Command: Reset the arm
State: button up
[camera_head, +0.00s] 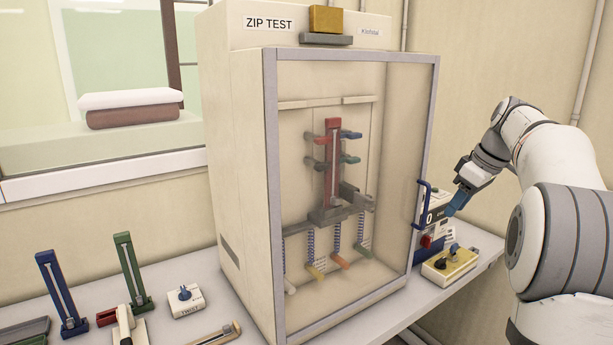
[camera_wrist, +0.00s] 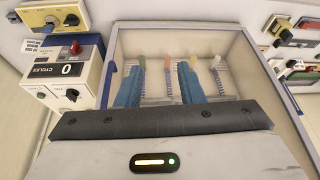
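My gripper (camera_head: 455,203), with blue fingers, is in the air to the right of the zip test cabinet (camera_head: 240,150). In the wrist view its two fingers (camera_wrist: 161,80) are apart with nothing between them. My arm reaches in from the right. The cabinet's clear door (camera_head: 345,200) looks closed, and its blue handle (camera_head: 421,205) is left of my fingers and apart from them. Inside stands a red zip fixture (camera_head: 332,160) with coloured clamps and springs. My fingers hide part of the door in the wrist view.
A cycle counter (camera_wrist: 68,71) reading 0 stands right of the cabinet, beside a yellow-topped knob box (camera_head: 450,263). A window is behind.

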jog(key=s+a+f+m+h, duration=0.1)
jog(key=s+a+f+m, duration=0.25)
jog(key=s+a, duration=0.55)
jog(key=s+a+f+m+h, duration=0.1)
jog(key=s+a+f+m, duration=0.1)
jog(key=s+a+f, duration=0.65)
jog(key=s+f+m+b, duration=0.1)
jog(key=s+f, duration=0.3)
jog(key=s, duration=0.8)
jog(key=shift+a+f+m+h, duration=0.25)
jog(key=shift+f+m+h, duration=0.15)
jog(key=shift+m, duration=0.35)
